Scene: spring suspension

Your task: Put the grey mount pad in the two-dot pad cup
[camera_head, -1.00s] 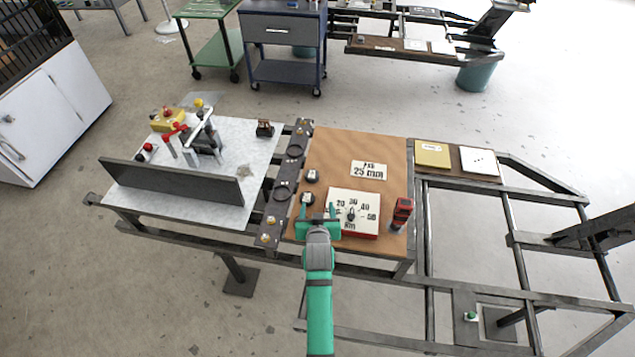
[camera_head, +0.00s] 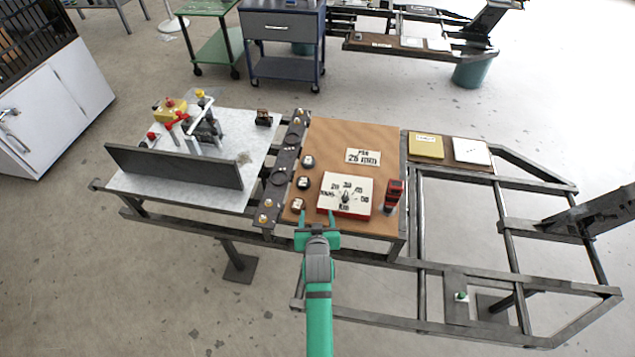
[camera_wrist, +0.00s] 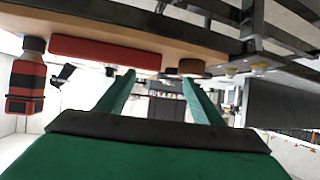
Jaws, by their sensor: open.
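Several small dark round pieces with pale tops line the left edge of the brown board: a far one (camera_head: 308,161), a middle one (camera_head: 303,183) and a near one (camera_head: 297,203). I cannot tell which is the grey mount pad. The dark strip (camera_head: 285,161) left of the board carries ring shapes, one far (camera_head: 292,138) and one nearer (camera_head: 278,176); two-dot marks are too small to read. My gripper (camera_head: 318,218) is open and empty at the board's near edge, just right of the near piece. The wrist view also shows the open fingers (camera_wrist: 158,82), with nothing between them.
A red-sided box with a white dial face (camera_head: 345,193) and a red-and-black tool (camera_head: 394,195) stand right of the pieces. A 25 mm card (camera_head: 363,156) lies behind. A dark upright plate (camera_head: 172,165) fronts the pale table at left. Open frame bars lie right.

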